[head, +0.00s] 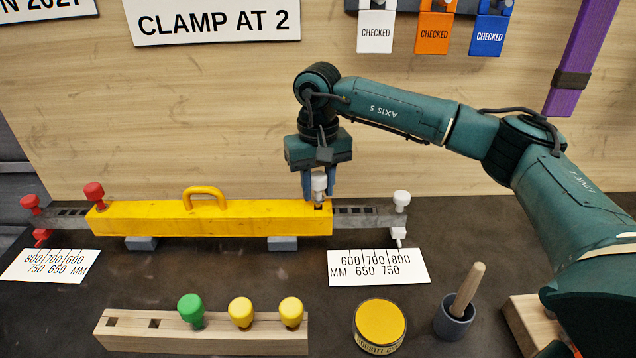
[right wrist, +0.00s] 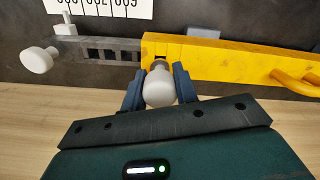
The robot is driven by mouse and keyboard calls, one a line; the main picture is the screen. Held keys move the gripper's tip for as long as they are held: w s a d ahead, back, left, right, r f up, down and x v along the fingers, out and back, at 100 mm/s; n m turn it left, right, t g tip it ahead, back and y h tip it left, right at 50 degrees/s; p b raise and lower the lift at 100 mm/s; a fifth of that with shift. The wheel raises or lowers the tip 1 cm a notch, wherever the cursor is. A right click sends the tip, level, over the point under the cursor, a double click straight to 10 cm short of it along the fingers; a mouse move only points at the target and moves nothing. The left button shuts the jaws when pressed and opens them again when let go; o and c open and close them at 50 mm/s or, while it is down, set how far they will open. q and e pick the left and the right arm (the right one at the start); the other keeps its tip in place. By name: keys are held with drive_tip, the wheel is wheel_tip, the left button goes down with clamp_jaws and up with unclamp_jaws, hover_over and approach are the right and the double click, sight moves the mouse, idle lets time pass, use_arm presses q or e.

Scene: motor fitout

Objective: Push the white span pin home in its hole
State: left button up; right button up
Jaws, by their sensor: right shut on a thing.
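The white span pin (head: 319,184) is between the blue fingers of my right gripper (head: 319,191), which is shut on its round head. It stands above the right end of the yellow beam (head: 260,219), by a dark square hole (head: 319,206). In the right wrist view, the pin's white head (right wrist: 159,88) shows between the fingers of the right gripper (right wrist: 159,84), with a short part of its shank showing at the beam. How deep the shank sits is hidden by the head. My left gripper is not in view.
A grey slotted bar (head: 368,217) with a white knob (head: 401,198) at its end extends from the beam's right. Red knobs (head: 94,192) are at the left. A wooden pin block (head: 265,335), yellow tin (head: 380,322) and mortar with pestle (head: 455,315) stand in front.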

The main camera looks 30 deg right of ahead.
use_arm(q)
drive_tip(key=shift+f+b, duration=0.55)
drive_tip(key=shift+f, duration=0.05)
use_arm(e)
drive_tip(key=shift+f, duration=0.9)
drive_tip(key=o, duration=1.1)
drive_tip(key=shift+c, duration=0.2)
drive_tip(key=shift+r, duration=0.1)
wheel_tip(320, 180, up, 12)
drive_tip(key=shift+r, duration=0.5)
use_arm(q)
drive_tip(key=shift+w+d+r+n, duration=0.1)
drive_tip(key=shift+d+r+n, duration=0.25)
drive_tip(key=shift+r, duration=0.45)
